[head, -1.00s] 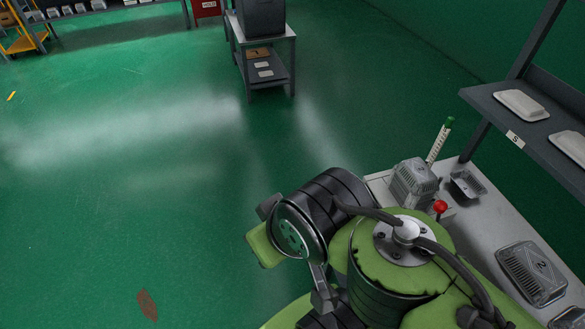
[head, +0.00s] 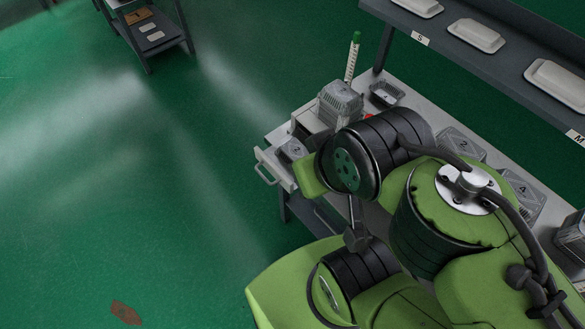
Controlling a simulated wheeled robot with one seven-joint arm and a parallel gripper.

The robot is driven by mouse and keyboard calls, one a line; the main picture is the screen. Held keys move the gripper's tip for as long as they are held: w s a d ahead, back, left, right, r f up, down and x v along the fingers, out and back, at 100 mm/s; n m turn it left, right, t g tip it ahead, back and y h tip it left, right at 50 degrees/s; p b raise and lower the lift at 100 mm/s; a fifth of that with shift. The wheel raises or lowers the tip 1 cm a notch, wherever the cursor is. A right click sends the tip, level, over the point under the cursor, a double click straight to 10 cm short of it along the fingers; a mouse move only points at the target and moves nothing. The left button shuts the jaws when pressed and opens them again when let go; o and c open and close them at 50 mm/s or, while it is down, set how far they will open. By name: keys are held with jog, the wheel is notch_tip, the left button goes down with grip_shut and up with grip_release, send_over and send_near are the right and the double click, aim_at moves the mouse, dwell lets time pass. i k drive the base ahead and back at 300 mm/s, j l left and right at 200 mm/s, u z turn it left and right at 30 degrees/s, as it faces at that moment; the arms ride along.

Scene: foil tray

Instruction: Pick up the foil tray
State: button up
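Several foil trays are on the grey workbench (head: 410,110) to the right. A small open foil tray (head: 386,93) sits near its far end, beside a taller grey ribbed stack (head: 340,101). A tray with a number on it (head: 293,149) is at the bench's left end. Trays marked 2 (head: 462,146) and 4 (head: 522,196) lie further along, partly behind my green arm. More trays are stacked at the right edge (head: 573,238). Which one is meant, I cannot tell. My gripper does not show; my arm's bulky links fill the lower middle.
A dark shelf (head: 480,65) with white lidded trays and S and M labels overhangs the bench. A green-capped marked tube (head: 353,57) stands at the far end. A grey cart (head: 148,35) is at the back left.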

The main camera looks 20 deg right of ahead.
aim_at(292, 149)
jog(key=z, duration=2)
jog(key=k, duration=0.1)
jog(key=k+l+u, duration=0.35)
jog(key=l+u, duration=0.15)
jog(key=l, duration=0.1)
